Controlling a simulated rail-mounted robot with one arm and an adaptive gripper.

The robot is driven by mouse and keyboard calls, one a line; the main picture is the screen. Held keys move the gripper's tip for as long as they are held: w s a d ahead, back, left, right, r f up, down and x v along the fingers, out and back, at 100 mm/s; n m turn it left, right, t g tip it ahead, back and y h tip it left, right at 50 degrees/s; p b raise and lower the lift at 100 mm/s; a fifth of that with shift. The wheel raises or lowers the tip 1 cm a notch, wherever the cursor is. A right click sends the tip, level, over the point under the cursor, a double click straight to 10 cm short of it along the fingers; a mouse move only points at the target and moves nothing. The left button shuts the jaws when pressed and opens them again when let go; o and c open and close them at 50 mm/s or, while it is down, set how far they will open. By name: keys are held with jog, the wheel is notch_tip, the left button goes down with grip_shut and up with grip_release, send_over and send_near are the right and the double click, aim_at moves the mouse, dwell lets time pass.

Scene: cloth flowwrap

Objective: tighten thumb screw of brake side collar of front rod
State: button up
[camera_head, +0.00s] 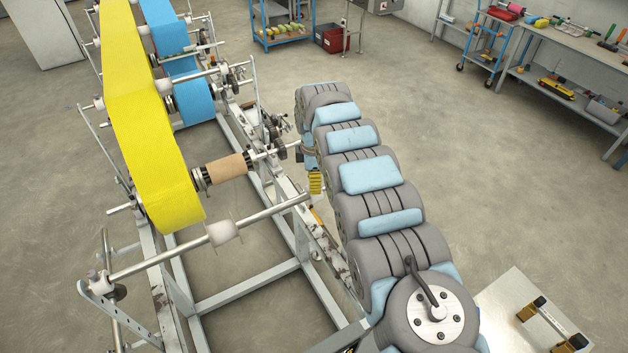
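The front rod (262,157) runs from the yellow cloth roll (175,210) across to the right side rail of the machine frame. A brown cardboard core (226,168) sits on it. A dark collar (200,178) sits on the rod between the core and the yellow roll. Another dark round part (280,149) is on the rod near the right rail. Any thumb screw is too small to make out. My gripper (315,182) is beside the right rail, just right of the rod's end. Only a yellow ribbed part and some dark parts of it show; my arm hides the rest, including its fingertips.
A lower roller rod (265,214) with a white sleeve (223,232) crosses the frame in front. A blue cloth roll (193,98) hangs farther back. A small metal table (520,310) stands at lower right. A workbench (575,90) is at upper right. The floor between is clear.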

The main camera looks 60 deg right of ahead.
grip_shut()
jog(key=shift+m, duration=0.3)
jog(key=m+b, duration=0.2)
jog(key=m, duration=0.3)
jog(key=shift+w+f, duration=0.1)
jog(key=shift+f, duration=0.05)
jog(key=m+b, duration=0.2)
jog(key=m, duration=0.4)
jog(key=shift+m+b, duration=0.3)
jog(key=m+b, duration=0.1)
jog(key=m, duration=0.6)
jog(key=shift+b, duration=0.4)
jog(key=m, duration=0.6)
jog(key=shift+m, duration=0.4)
